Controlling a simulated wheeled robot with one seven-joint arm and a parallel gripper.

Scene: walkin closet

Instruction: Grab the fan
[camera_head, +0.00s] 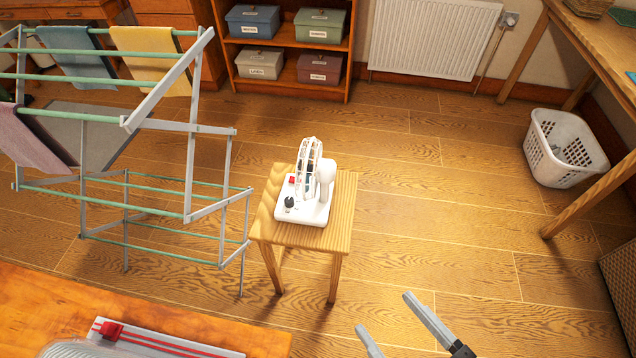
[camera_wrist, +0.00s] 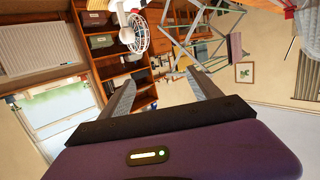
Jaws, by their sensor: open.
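A small white fan (camera_head: 311,188) stands upright on a wooden stool (camera_head: 345,208) in the middle of the head view. It has a round caged head, a white base, a dark knob and a red part on the base. In the wrist view the fan (camera_wrist: 134,36) shows near the top, beyond and left of the space between my fingers. My gripper (camera_head: 398,322) is at the bottom of the head view, in front of and right of the stool, apart from the fan. Its two fingers also show in the wrist view (camera_wrist: 165,95), spread apart with nothing between them.
A drying rack (camera_head: 190,150) with cloths stands close left of the stool. A wooden surface (camera_head: 60,290) with a red-and-white tool (camera_head: 160,338) is at front left. A white laundry basket (camera_head: 563,150) sits at right under a table. The floor right of the stool is clear.

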